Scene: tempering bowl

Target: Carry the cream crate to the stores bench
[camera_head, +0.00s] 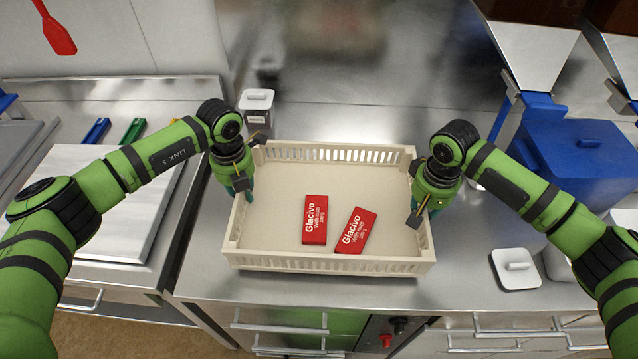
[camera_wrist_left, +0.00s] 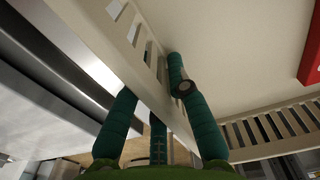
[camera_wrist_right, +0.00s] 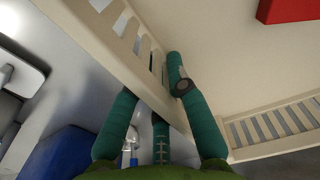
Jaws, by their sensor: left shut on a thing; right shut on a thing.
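The cream crate (camera_head: 330,262) is a shallow box with slotted walls, at the middle of the steel counter in the head view. Two red Glacivo packs lie flat in it, one upright in the picture (camera_head: 315,220) and one slanted (camera_head: 356,231). My left gripper (camera_head: 243,196) is shut on the crate's left wall; the left wrist view shows its teal fingers (camera_wrist_left: 160,110) on both sides of that slotted wall. My right gripper (camera_head: 418,214) is shut on the right wall, and its fingers (camera_wrist_right: 157,115) straddle it in the right wrist view. Whether the crate touches the counter is unclear.
A small lidded container (camera_head: 256,106) stands behind the crate's left back corner. A blue bin (camera_head: 575,160) stands at the right, with a white lid (camera_head: 515,268) nearer the front. A bench with a pale board (camera_head: 95,205) is at the left, beyond a gap.

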